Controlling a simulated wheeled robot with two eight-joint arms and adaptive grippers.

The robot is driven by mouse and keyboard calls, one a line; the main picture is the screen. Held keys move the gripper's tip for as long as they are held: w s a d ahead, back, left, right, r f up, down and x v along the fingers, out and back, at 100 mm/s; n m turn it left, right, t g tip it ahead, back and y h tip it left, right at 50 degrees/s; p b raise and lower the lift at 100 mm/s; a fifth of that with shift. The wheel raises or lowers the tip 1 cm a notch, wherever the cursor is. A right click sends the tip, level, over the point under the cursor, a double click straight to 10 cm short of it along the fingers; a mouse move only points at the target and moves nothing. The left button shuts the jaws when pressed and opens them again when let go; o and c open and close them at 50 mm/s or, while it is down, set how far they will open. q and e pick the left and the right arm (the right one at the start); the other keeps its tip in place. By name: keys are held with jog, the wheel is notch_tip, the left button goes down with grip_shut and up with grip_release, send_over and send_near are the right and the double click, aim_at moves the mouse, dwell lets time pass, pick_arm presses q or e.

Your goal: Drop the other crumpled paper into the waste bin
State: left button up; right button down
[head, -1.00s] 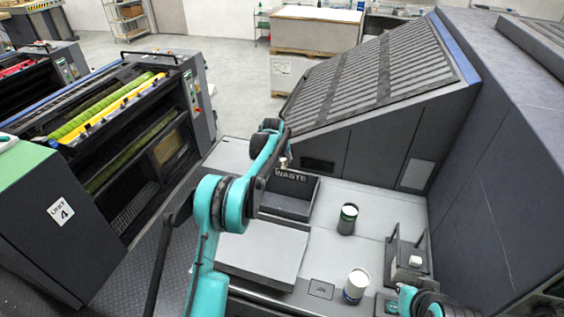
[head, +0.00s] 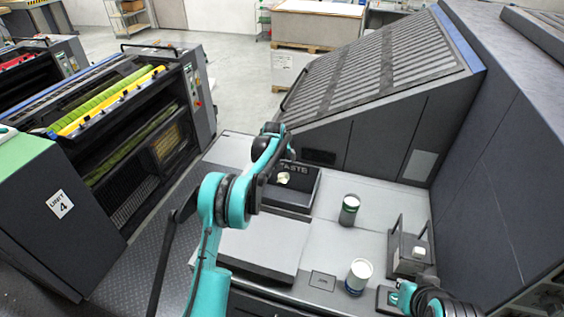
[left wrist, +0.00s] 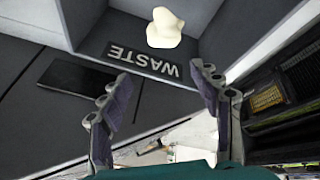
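The crumpled paper (head: 283,178), cream-white, shows in the head view against the inside of the dark waste bin (head: 297,203). In the left wrist view the paper (left wrist: 165,28) is beyond my fingertips and touches neither finger, by the "WASTE" label on the bin wall (left wrist: 145,65). I cannot tell whether it is falling or resting. My left gripper (left wrist: 160,78) is open and empty above the bin; in the head view (head: 286,157) its own arm partly hides it. My right arm shows only in part at the bottom right, with its gripper out of view.
A bracketed stand (head: 410,258) is farther right. The sloped machine hood (head: 385,75) rises behind.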

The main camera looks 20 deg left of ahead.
pick_arm(q)
jog(key=v, duration=1.2)
jog(key=s+d+r+m+b, duration=0.1)
jog(key=s+d+b, duration=0.1)
jog(key=s, duration=0.6)
jog(key=s+d+r+m+t+b, duration=0.1)
jog(key=s+b, duration=0.2)
jog(key=s, duration=0.4)
jog(key=s+d+r+m+b, duration=0.1)
jog(key=s+d+r+b, duration=0.1)
jog(key=s, duration=0.6)
jog(key=s+f+m+b, duration=0.1)
jog(key=s+f+b, duration=0.2)
jog(key=s+f, duration=0.3)
jog(key=s+d+f+m+t+b, duration=0.1)
jog(key=s+f, duration=0.6)
jog(key=s, duration=0.7)
jog(key=shift+s+d+f+m+b, duration=0.25)
jog(key=shift+m+b, duration=0.25)
jog(key=shift+b, duration=0.5)
